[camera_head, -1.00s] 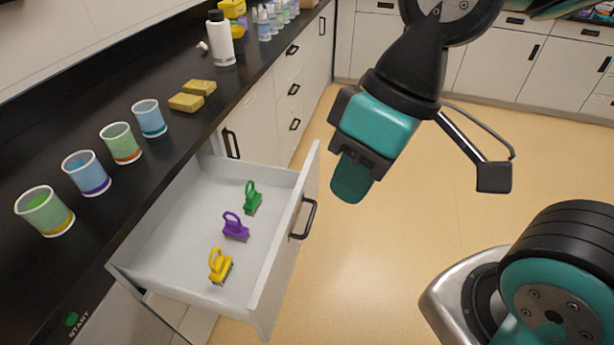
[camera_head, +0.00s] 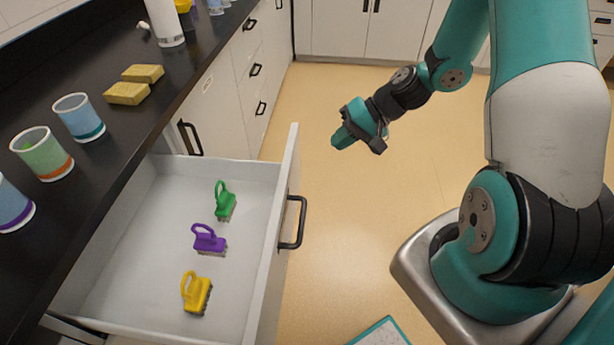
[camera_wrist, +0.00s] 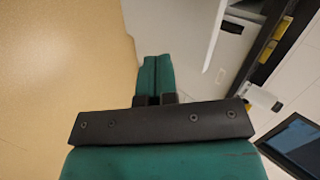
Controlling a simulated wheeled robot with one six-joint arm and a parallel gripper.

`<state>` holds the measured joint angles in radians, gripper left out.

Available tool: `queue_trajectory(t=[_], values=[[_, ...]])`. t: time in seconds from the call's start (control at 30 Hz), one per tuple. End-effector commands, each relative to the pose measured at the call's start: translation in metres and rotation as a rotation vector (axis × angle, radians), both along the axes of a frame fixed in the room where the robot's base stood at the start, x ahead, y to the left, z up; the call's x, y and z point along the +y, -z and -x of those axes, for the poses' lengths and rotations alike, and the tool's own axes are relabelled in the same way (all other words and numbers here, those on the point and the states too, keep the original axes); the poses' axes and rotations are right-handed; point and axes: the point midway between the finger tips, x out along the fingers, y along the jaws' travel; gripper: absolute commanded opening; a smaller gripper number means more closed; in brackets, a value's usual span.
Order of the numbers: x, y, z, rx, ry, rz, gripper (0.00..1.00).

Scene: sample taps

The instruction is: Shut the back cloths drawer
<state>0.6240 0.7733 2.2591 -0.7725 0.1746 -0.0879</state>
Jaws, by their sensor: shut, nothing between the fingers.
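One drawer (camera_head: 120,310) stands pulled out from the counter at the left in the head view. It is light grey, with a black bar handle (camera_head: 293,222) on its front. Inside lie a green brush (camera_head: 225,203), a purple brush (camera_head: 207,240) and a yellow brush (camera_head: 195,293). No cloths show in it. My gripper (camera_head: 341,139) is shut and empty, over the floor to the right of the drawer front's far end, apart from it. The wrist view shows the closed teal fingers (camera_wrist: 155,75). A pale panel with a dark handle beyond them is hard to identify.
The black counter (camera_head: 85,175) carries several cups (camera_head: 80,117), yellow sponges (camera_head: 127,92) and a white bottle (camera_head: 164,22). Closed drawers (camera_head: 250,55) lie beyond the open one. A teal-edged panel (camera_head: 382,335) shows at the bottom.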

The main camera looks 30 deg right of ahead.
Motion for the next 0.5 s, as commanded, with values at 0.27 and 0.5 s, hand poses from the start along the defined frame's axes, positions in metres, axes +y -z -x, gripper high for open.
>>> queue_trajectory(t=[0.27, 0.5], values=[[-0.040, 0.058, 0.003, 0.009, 0.188, -0.073, 0.00], [-0.020, 0.081, -0.010, 0.011, 0.185, -0.074, 0.00]])
